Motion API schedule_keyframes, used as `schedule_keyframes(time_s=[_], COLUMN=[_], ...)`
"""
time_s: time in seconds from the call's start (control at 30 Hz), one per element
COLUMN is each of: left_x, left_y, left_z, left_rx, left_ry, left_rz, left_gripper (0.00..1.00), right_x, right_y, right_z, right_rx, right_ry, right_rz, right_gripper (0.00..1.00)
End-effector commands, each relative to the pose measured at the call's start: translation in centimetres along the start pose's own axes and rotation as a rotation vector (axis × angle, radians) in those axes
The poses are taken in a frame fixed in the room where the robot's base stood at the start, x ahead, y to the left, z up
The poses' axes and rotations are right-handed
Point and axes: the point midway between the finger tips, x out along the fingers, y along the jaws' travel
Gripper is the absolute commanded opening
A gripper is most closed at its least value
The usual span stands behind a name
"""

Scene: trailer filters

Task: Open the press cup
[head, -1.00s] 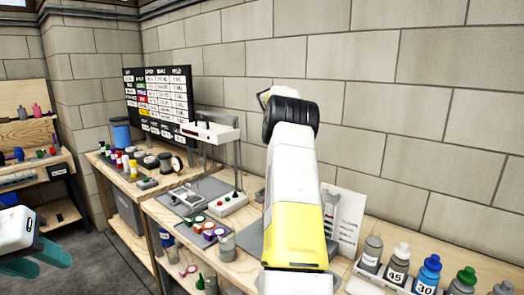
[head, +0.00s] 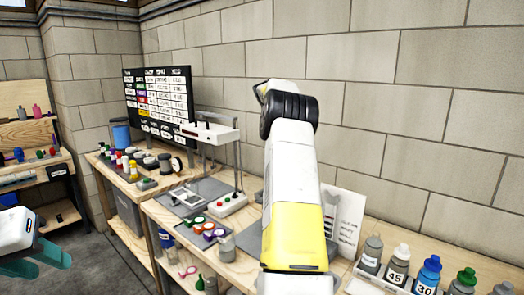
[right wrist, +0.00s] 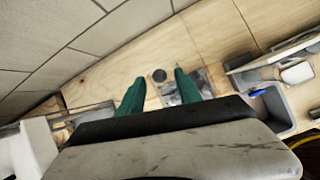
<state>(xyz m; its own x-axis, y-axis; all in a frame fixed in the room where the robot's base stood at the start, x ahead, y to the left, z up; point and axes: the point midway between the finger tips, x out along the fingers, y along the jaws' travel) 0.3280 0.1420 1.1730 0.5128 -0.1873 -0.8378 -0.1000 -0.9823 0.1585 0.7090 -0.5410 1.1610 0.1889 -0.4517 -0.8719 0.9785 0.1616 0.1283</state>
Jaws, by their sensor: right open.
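A white press frame (head: 212,132) stands on the bench over a base with red and green buttons (head: 229,204). A grey flat unit (head: 188,198) lies beside it; I cannot tell which part is the press cup. My left gripper (head: 52,268) is at the lower left of the head view, open, empty and away from the bench. My right arm hides its own gripper in the head view. In the right wrist view my right gripper (right wrist: 158,88) is open above the bench.
Cups with coloured lids (head: 208,230) and a grey jar (head: 227,245) stand near the bench's front edge. Numbered bottles (head: 397,262) stand in a row at the right. A grey bin (right wrist: 268,108) shows in the right wrist view. A block wall is behind.

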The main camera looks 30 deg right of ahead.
Motion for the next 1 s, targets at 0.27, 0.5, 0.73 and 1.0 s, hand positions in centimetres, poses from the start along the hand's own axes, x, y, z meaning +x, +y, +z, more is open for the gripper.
schedule_keyframes(time_s=[0.27,0.5,0.73,1.0], left_x=[0.0,0.0,0.0,0.0], left_y=[0.0,0.0,0.0,0.0], left_z=[0.0,0.0,0.0,0.0], left_rx=[0.0,0.0,0.0,0.0], left_ry=[0.0,0.0,0.0,0.0], left_rz=[0.0,0.0,0.0,0.0], left_gripper=[0.36,0.36,0.36,0.36], right_x=[-4.1,-4.6,-4.6,-7.0], right_y=[0.1,0.0,0.0,0.0], right_z=[0.0,0.1,0.0,-1.2], right_rx=[0.0,0.0,0.0,0.064], right_ry=[-0.002,-0.001,-0.001,0.018], right_rz=[0.002,0.0,0.0,0.031], right_gripper=[0.41,0.41,0.41,0.41])
